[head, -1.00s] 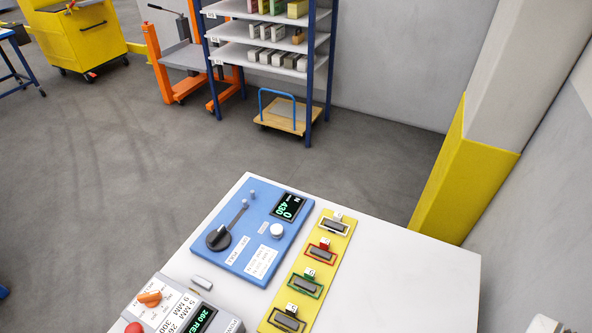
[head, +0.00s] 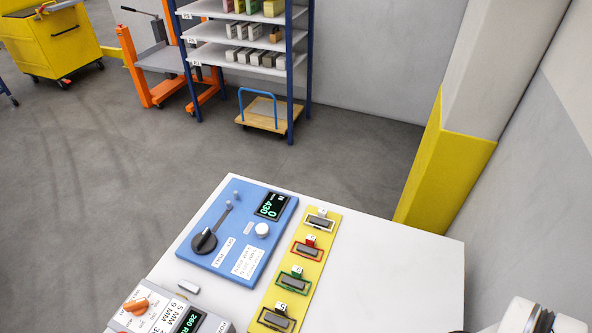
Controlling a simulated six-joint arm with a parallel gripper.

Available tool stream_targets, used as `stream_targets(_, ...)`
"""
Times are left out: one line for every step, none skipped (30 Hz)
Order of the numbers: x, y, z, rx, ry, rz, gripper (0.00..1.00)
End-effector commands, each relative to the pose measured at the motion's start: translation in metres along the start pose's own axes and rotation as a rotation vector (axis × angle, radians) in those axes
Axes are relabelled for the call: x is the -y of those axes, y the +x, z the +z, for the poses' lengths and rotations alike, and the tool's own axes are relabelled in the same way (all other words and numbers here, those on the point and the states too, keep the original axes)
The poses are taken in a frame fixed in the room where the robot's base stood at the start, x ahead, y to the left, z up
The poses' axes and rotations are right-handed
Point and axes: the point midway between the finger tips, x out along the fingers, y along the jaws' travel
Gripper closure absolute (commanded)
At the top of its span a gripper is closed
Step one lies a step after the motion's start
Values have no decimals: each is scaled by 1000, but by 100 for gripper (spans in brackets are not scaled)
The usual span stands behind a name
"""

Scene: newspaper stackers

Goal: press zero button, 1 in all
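A blue panel (head: 222,258) lies on the white table. It carries a white round button (head: 262,230) on its right side, with a small label beside it that is too small to read. Above the button is a dark display (head: 271,206) with green figures, among them 0 and 430. A black knob with a lever (head: 204,240) sits at the panel's left. No button is marked zero legibly. My gripper is not in view. A white rounded part at the bottom right corner appears to be my arm, well apart from the panel.
A yellow strip (head: 284,300) with several framed slots lies right of the blue panel. A grey box with an orange knob (head: 136,307) and display stands at lower left. The white table's right side (head: 400,270) is bare. A yellow-based pillar (head: 445,175) stands behind.

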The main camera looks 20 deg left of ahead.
Motion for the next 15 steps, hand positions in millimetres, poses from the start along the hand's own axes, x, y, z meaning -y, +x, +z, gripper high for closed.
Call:
stream_targets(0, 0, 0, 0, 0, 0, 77)
stream_targets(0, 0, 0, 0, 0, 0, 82)
stream_targets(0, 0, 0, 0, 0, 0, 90)
stream_targets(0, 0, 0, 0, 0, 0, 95)
stream_targets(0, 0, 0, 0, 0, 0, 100)
stream_targets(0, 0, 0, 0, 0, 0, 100)
stream_targets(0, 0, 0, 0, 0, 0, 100)
stream_targets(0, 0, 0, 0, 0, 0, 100)
stream_targets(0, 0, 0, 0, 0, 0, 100)
stream_targets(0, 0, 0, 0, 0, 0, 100)
stream_targets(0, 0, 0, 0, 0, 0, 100)
stream_targets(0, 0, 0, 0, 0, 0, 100)
stream_targets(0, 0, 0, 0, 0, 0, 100)
stream_targets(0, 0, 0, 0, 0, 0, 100)
stream_targets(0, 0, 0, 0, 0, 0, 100)
